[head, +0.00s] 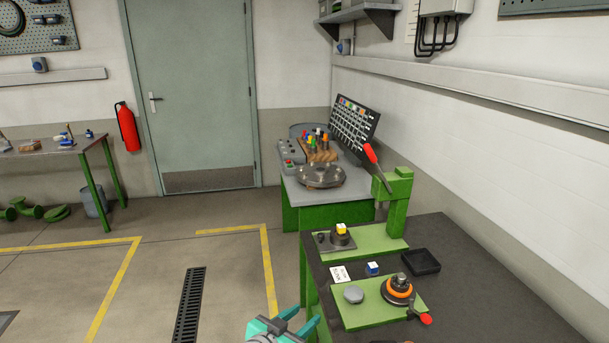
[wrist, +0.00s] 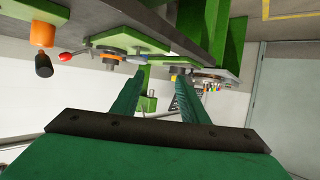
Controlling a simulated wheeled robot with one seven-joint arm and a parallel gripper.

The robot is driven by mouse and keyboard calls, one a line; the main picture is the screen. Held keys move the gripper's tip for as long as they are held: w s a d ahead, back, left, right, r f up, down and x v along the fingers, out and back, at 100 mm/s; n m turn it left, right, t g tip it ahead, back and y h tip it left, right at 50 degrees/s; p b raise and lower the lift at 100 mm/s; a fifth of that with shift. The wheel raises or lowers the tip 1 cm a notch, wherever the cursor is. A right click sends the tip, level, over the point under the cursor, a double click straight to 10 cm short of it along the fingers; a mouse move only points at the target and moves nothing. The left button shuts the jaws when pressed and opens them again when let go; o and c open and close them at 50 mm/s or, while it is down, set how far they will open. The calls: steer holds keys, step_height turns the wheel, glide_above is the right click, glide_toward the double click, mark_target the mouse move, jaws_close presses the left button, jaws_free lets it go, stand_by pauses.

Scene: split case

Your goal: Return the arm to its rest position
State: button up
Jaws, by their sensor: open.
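My gripper (head: 298,321) shows at the bottom edge of the head view, left of the workbench (head: 459,259). Its two teal fingers are apart, with nothing between them. In the wrist view the fingers of my gripper (wrist: 157,80) reach up the picture, spread and empty. The wrist picture is upside down, with benches at the top. Most of my arm is out of the head view.
The near bench carries a green press (head: 395,200), a green plate with an orange-ringed fixture (head: 398,288), a black tray (head: 421,261) and a blue-and-white block (head: 373,268). A second bench (head: 297,190) stands behind. Floor left of the benches is clear around the drain (head: 189,305).

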steer(key=s+d+f+n+t+y, duration=0.2)
steer(key=s+f+n+y, duration=0.45)
steer(key=s+f, duration=1.2)
steer(key=s+r+t, duration=0.1)
steer(key=s+r, duration=0.3)
steer(key=s, duration=0.8)
steer(key=s+a+r, duration=0.1)
steer(key=s+r, duration=0.4)
steer(key=s, duration=0.8)
steer(key=shift+a+t+y, duration=0.15)
steer(key=shift+t+y, duration=0.2)
steer(key=shift+t, duration=0.05)
